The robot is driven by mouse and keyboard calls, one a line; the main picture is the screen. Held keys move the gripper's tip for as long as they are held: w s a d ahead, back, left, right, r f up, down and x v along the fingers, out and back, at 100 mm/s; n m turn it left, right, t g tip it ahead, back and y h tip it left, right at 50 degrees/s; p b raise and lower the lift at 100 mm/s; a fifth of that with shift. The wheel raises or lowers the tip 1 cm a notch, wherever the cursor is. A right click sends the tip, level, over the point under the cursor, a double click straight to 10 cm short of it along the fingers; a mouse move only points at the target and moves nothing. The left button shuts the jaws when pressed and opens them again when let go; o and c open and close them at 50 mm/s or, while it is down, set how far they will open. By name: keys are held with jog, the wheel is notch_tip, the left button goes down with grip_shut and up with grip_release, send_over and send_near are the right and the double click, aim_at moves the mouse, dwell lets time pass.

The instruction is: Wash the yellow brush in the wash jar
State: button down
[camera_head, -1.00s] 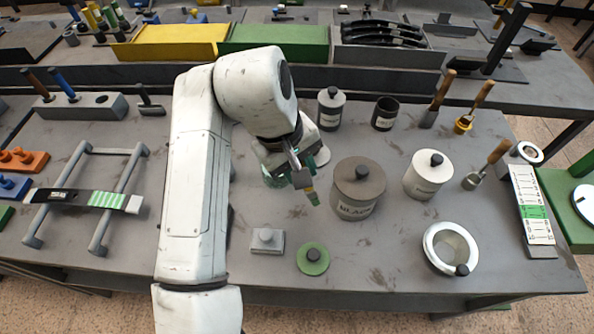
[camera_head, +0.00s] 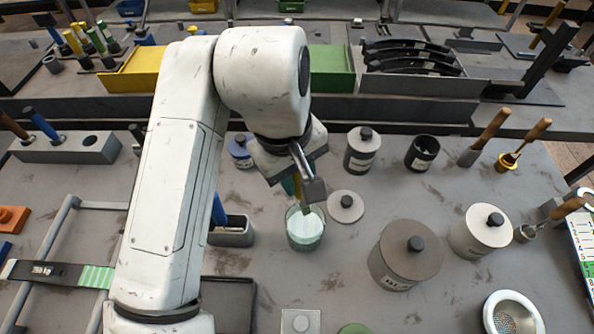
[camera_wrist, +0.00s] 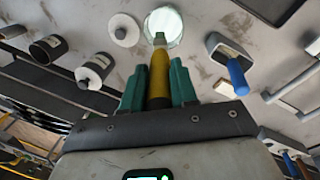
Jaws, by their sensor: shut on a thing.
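The wash jar (camera_head: 306,236) is a clear glass holding pale green liquid, standing open on the grey bench; it also shows at the top of the wrist view (camera_wrist: 163,26). My gripper (camera_head: 292,186) is just above and behind the jar. In the wrist view my green fingers (camera_wrist: 156,84) are shut on the yellow brush (camera_wrist: 160,78) by its handle. The brush's grey tip points at the jar and overlaps its rim. I cannot tell whether the tip is inside the glass or just above it.
A round grey lid (camera_head: 346,207) lies right of the jar. A holder with a blue handle (camera_head: 232,230) stands close on the left. The large brown-grey canister (camera_head: 404,257) and white canister (camera_head: 481,232) stand to the right, with a small lidded jar (camera_head: 362,150) behind.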

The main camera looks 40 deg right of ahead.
jog(key=f+b, duration=0.3)
jog(key=f, duration=0.1)
jog(key=shift+a, duration=0.35)
jog(key=shift+s+d+f+b, duration=0.1)
jog(key=shift+d+f+b, duration=0.15)
jog(key=shift+f+b, duration=0.95)
jog(key=shift+w+d+f+b, duration=0.2)
jog(key=shift+f+b, duration=0.45)
jog(key=shift+f, duration=1.15)
jog(key=shift+s+d+f+b, duration=0.25)
jog(key=shift+f+b, duration=0.65)
jog(key=shift+f, duration=0.6)
jog(key=shift+w+d, duration=0.15)
jog(key=shift+w, duration=0.05)
